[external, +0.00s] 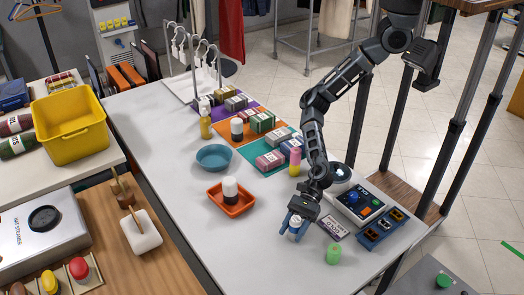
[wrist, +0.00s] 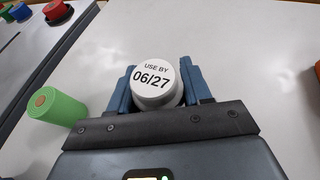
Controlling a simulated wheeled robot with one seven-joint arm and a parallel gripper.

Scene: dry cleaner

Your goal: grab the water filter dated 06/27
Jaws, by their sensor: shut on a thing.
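The water filter (wrist: 154,82) has a white round top printed "USE BY 06/27" in the wrist view. My gripper (wrist: 157,90) is shut on it, with one blue finger on each side. In the external view my gripper (external: 296,226) is low over the front part of the white table, with the white top of the filter (external: 296,220) between its fingers. I cannot tell whether the filter touches the table. A similar white-topped, dark-banded cylinder (external: 230,189) stands in an orange tray (external: 243,205), and another (external: 237,129) stands farther back.
A green cylinder (external: 333,253) stands close to my gripper; it also shows in the wrist view (wrist: 58,109). A teal bowl (external: 214,157) is behind. The table's left front is clear.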

